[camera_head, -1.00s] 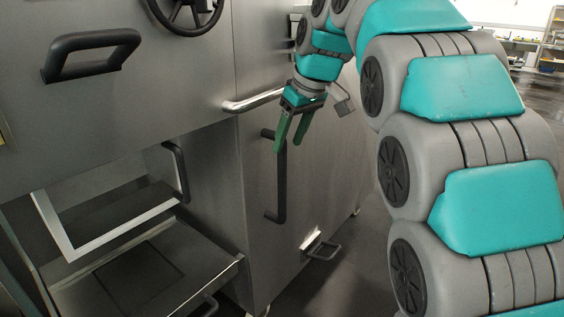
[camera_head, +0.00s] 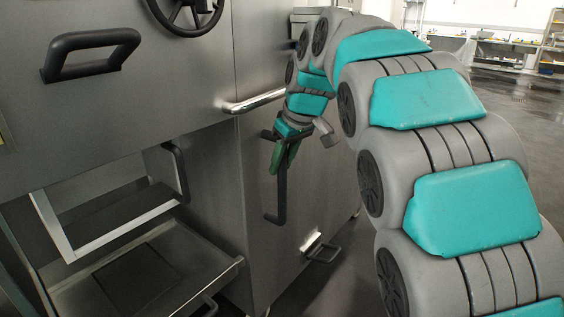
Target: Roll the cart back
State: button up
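The cart appears to be the grey metal cabinet (camera_head: 325,190) on small castors, below and right of the large machine body. A black upright bar handle (camera_head: 282,200) is on its facing side. My gripper (camera_head: 283,160), with green fingers, is at the upper part of this handle. The fingers overlap the bar in the picture. I cannot tell whether they are closed on it or only beside it. My grey and teal arm reaches in from the right.
A silver rail (camera_head: 255,102) juts out just above the handle. A black handwheel (camera_head: 185,12) and a large black handle (camera_head: 92,52) are on the machine. An open tray (camera_head: 140,275) is at lower left. Floor shows at right.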

grip_shut()
dwell(1.0)
